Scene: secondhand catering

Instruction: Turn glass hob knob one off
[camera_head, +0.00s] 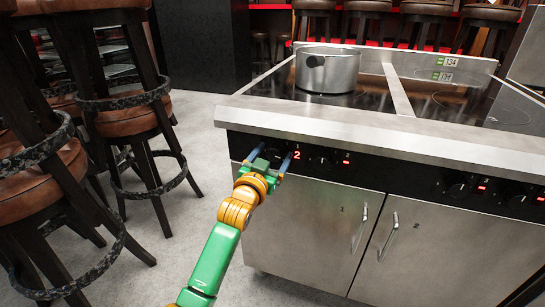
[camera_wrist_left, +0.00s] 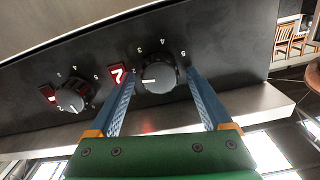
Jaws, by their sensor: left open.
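My left gripper (camera_head: 270,161) is open at the front panel of the steel hob (camera_head: 330,125), at its left end. In the left wrist view a round dark grey knob (camera_wrist_left: 160,76) sits between the two blue fingers of the left gripper (camera_wrist_left: 158,84). The fingers are beside the knob; I cannot tell if they touch it. The knob's white mark points left in that view, near the 2 on its scale. The red display (camera_wrist_left: 118,75) beside it shows 2. In the head view this knob is mostly hidden by the gripper. My right gripper is out of view.
A second knob (camera_head: 323,163) with a red display is close by. More knobs (camera_head: 459,189) are at the right. A steel pot (camera_head: 327,70) stands on the glass top. Cupboard handles (camera_head: 359,229) stick out below. Bar stools (camera_head: 123,97) stand at the left.

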